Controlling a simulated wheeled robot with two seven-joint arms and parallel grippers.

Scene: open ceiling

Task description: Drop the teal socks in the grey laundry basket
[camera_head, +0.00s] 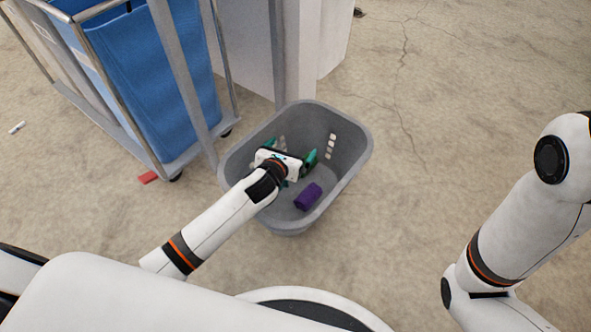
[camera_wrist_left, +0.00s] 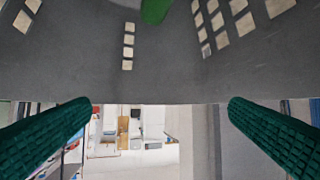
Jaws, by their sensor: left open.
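The grey laundry basket (camera_head: 345,165) stands on the floor at the middle of the head view. Its inner wall with square holes fills the upper wrist view (camera_wrist_left: 90,60). My left gripper (camera_head: 290,162) is over and partly inside the basket, with its green fingers spread wide. Nothing shows between the fingertips in the left wrist view (camera_wrist_left: 159,108). The teal socks cannot be made out for certain; the gripper hides part of the basket's inside. A green piece (camera_wrist_left: 155,9) shows at the top of the wrist view. My right gripper is out of view.
A purple rolled item (camera_head: 308,196) lies in the basket. A metal cart with a blue bag (camera_head: 160,75) stands at the back left, close to the basket. A red item (camera_head: 148,177) lies on the floor by it. The floor right of the basket is clear.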

